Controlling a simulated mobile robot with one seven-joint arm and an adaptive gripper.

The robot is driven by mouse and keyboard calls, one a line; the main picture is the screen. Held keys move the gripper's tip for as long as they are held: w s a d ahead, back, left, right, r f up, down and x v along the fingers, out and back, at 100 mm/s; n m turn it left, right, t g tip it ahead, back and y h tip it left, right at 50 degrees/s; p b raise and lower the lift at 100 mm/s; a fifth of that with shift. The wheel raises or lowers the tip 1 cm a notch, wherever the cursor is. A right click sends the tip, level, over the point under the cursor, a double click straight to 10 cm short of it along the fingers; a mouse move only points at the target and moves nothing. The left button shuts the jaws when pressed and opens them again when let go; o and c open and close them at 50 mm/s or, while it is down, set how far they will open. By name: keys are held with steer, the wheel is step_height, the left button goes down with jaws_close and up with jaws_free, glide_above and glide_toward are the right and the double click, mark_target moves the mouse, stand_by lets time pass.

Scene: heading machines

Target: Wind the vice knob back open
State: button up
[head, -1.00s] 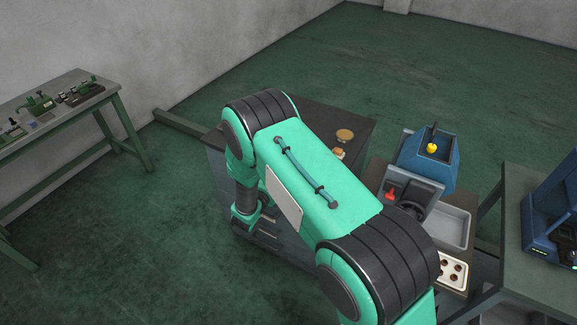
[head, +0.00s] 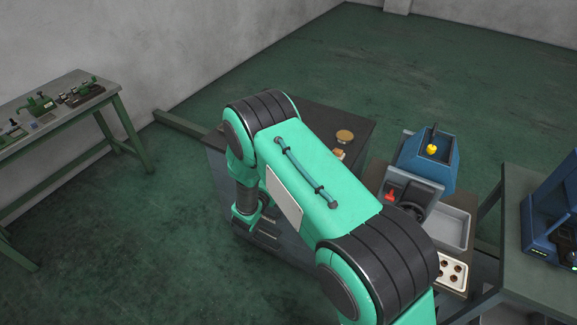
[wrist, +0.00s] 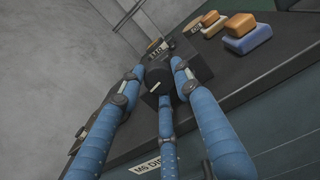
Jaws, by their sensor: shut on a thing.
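The vice knob (wrist: 157,77) is dark and round and shows in the wrist view on the near side of a dark vice block (wrist: 196,66). My gripper (wrist: 157,84) has blue padded fingers, which close around the knob from the left, the right and below. It is shut on the knob. The fingers cover parts of the knob's rim, and how far the vice jaws stand apart cannot be told. In the head view my green arm covers much of the dark bench (head: 360,122), and the knob is hidden there.
Orange and blue blocks (wrist: 247,38) lie right of the vice in the wrist view. A blue machine (head: 425,160) with a yellow knob, a grey tray (head: 462,226) and a white holed tray (head: 465,263) stand right of my arm. A tool bench (head: 60,122) is far left.

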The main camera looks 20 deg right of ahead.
steer(key=shift+s+f, duration=0.1)
steer(key=n+p, duration=0.2)
steer(key=n, duration=0.2)
steer(key=shift+d, duration=0.1)
steer(key=n+p, duration=0.3)
steer(key=n, duration=0.1)
steer(key=shift+s, duration=0.1)
steer(key=n+p, duration=0.2)
steer(key=n, duration=0.3)
steer(key=shift+s+d+f+n+p, duration=0.1)
steer(key=shift+n+p, duration=0.75)
steer(key=shift+n, duration=0.95)
